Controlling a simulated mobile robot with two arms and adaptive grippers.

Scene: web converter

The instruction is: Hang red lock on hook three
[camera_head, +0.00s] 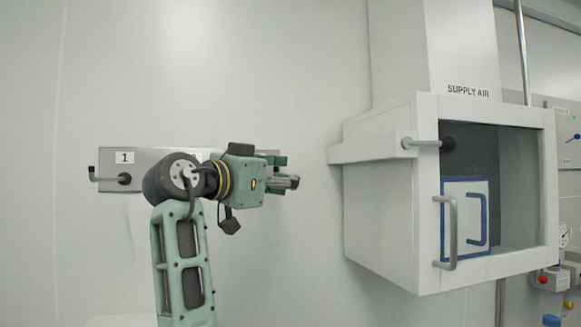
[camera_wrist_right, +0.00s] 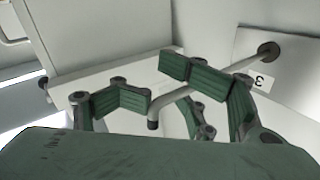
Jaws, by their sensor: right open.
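My right gripper (camera_head: 282,172) is in front of the right end of the hook plate (camera_head: 140,158) in the head view. In the right wrist view its green-padded fingers (camera_wrist_right: 155,86) are apart, with no lock between them. Hook three (camera_wrist_right: 228,70), a pale rod with a dark tip, runs from its plate beside the label 3 (camera_wrist_right: 263,82) and appears to pass between the fingers; I cannot tell whether they touch it. No lock can be made out on its visible part. I cannot identify a red lock in either view. My left gripper is not in view.
Hook one (camera_head: 108,179) sticks out at the plate's left end, by label 1 (camera_head: 124,157), and is empty. The middle of the plate is hidden behind my right arm. A white supply-air cabinet (camera_head: 382,220) with protruding handles (camera_head: 447,232) stands close to the right.

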